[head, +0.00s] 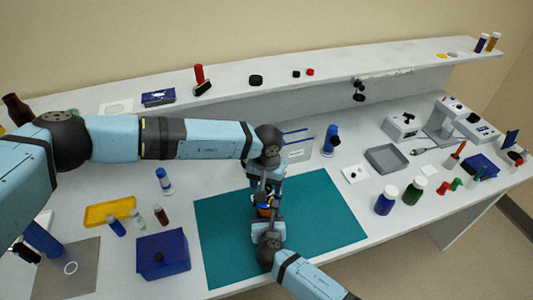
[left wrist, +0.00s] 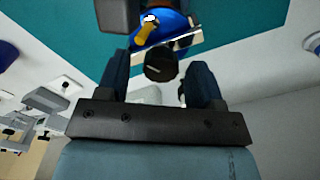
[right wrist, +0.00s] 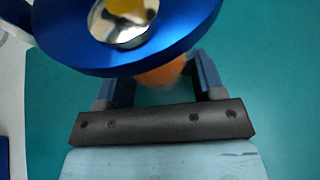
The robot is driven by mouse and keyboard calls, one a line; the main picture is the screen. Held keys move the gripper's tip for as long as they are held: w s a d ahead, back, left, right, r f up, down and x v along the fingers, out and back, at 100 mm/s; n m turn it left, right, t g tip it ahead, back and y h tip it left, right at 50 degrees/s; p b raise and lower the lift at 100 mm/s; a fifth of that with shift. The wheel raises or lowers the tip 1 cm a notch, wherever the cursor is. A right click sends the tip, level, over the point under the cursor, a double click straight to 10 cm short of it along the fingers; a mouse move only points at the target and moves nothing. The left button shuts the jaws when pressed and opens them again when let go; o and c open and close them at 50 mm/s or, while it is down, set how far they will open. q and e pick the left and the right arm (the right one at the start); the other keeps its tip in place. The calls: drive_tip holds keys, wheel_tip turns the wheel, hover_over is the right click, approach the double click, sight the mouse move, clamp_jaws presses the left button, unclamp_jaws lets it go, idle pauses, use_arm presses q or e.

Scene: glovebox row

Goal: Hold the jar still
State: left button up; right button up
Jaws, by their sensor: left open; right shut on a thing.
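The jar shows as an orange body (right wrist: 165,74) in the right wrist view, under a wide blue disc (right wrist: 190,45) with a shiny metal cup and something yellow at its middle. In the head view the jar (head: 264,210) is small and partly hidden between my grippers, over the teal mat. My right gripper (head: 266,220) is shut on the jar from the near side; the disc hides its fingertips. My left gripper (head: 265,188) is open just above and behind it. In the left wrist view a black cylinder (left wrist: 159,67) lies between its fingers; I cannot tell if they touch it.
The teal mat (head: 330,215) is clear to the right. A blue box (head: 162,256), small vials and a yellow tray (head: 108,212) stand left. A blue-capped jar (head: 386,201), a green-capped jar (head: 414,190) and a grey tray (head: 386,158) stand right. A raised shelf runs behind.

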sight(266, 186)
use_arm(q)
drive_tip(key=n, duration=0.6)
drive_tip(key=shift+n, duration=0.3)
drive_tip(key=n, duration=1.5)
drive_tip(key=shift+n, duration=0.3)
drive_tip(key=n, duration=0.5)
drive_tip(key=shift+s+d+r, duration=0.1)
drive_tip(key=shift+d, duration=0.05)
drive_tip(key=n, duration=0.5)
drive_tip(key=shift+n, duration=0.3)
drive_tip(key=n, duration=1.2)
drive_tip(key=shift+a, duration=0.2)
wheel_tip(266, 186, up, 12)
